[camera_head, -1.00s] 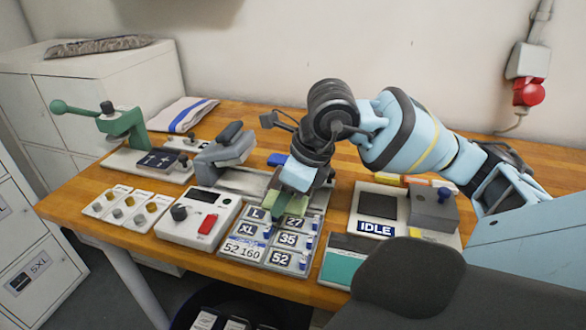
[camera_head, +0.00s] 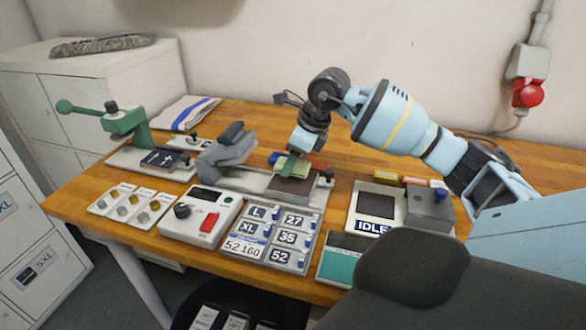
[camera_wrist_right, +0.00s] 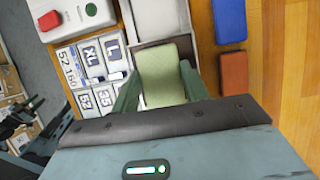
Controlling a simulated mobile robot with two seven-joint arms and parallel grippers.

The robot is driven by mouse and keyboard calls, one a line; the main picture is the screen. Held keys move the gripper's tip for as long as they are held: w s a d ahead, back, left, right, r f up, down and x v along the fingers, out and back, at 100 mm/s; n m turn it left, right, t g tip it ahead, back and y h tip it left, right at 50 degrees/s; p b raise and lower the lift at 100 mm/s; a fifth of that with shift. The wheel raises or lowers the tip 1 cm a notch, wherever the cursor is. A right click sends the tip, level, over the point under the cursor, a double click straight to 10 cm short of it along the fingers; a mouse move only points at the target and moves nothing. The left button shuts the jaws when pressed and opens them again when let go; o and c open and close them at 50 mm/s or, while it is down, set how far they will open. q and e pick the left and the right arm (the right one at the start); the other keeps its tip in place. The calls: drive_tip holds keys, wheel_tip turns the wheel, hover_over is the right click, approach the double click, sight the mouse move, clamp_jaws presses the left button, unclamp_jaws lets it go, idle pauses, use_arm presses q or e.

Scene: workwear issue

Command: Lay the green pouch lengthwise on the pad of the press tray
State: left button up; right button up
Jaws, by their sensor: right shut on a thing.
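My right gripper (camera_head: 291,168) is shut on the green pouch (camera_wrist_right: 165,72), which shows between its two fingers in the right wrist view. In the head view the pouch (camera_head: 295,166) is partly hidden by the gripper. It is at the brown pad (camera_head: 291,188) at the right end of the pale press tray (camera_head: 245,183). In the wrist view the pouch covers much of the pad, with its length running along the tray. I cannot tell whether it touches the pad.
The grey press head (camera_head: 228,148) stands left of the pad. The control box (camera_head: 200,213) and label board (camera_head: 268,238) lie in front. A blue block (camera_wrist_right: 229,20) and a red-brown block (camera_wrist_right: 233,75) lie beside the tray. The IDLE device (camera_head: 378,205) is to the right.

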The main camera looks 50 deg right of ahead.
sight(297, 164)
wheel_tip(297, 164, down, 3)
drive_tip(key=shift+w+d+f, duration=0.1)
drive_tip(key=shift+w+d, duration=0.05)
use_arm(q)
drive_tip(key=shift+w+r, duration=0.15)
drive_tip(key=shift+r, duration=0.1)
use_arm(e)
drive_tip(key=shift+f, duration=0.15)
drive_tip(key=shift+f, duration=0.2)
use_arm(q)
drive_tip(key=shift+w, duration=0.1)
use_arm(e)
drive_tip(key=o, duration=1)
drive_tip(key=shift+r, duration=0.25)
use_arm(q)
drive_tip(key=shift+s, duration=0.2)
use_arm(e)
drive_tip(key=v, duration=1.2)
